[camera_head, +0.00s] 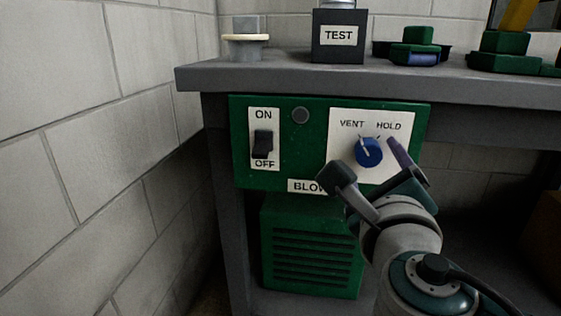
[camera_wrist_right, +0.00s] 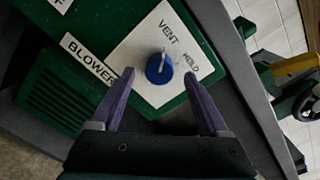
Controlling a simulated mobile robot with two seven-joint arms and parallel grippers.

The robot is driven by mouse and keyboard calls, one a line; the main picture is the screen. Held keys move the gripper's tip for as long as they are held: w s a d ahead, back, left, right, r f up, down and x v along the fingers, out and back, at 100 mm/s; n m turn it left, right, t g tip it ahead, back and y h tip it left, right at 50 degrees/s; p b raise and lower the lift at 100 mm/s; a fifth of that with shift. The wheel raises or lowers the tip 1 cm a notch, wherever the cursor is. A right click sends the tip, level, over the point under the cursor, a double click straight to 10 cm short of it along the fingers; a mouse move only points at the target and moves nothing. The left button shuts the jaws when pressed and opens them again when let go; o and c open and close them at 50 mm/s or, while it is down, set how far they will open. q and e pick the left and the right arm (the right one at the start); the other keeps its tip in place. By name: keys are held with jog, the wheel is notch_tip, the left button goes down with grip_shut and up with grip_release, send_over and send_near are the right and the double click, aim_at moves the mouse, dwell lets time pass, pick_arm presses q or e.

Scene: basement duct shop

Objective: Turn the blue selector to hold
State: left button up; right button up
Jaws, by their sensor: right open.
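The blue selector (camera_head: 369,153) is a round knob on a white plate (camera_head: 340,128) marked VENT and HOLD. Its pale pointer line is toward the VENT side. The knob also shows in the right wrist view (camera_wrist_right: 159,70). My right gripper (camera_head: 368,163) is open in front of the plate, with one finger to each side of the knob. In the right wrist view its purple fingertips (camera_wrist_right: 159,77) flank the knob, with a gap on both sides. I cannot tell how far the tips are from the plate. My left gripper is not in view.
The plate is on a green panel (camera_head: 300,145) under a grey bench (camera_head: 290,76). A black ON/OFF rocker switch (camera_head: 263,144) sits left of the plate. A green louvred blower box (camera_head: 310,250) is below. A TEST block (camera_head: 338,40) and green parts (camera_head: 500,50) stand on the bench.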

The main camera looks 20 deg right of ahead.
jog(key=shift+x, duration=1.05)
jog(key=shift+c, duration=0.3)
grip_shut()
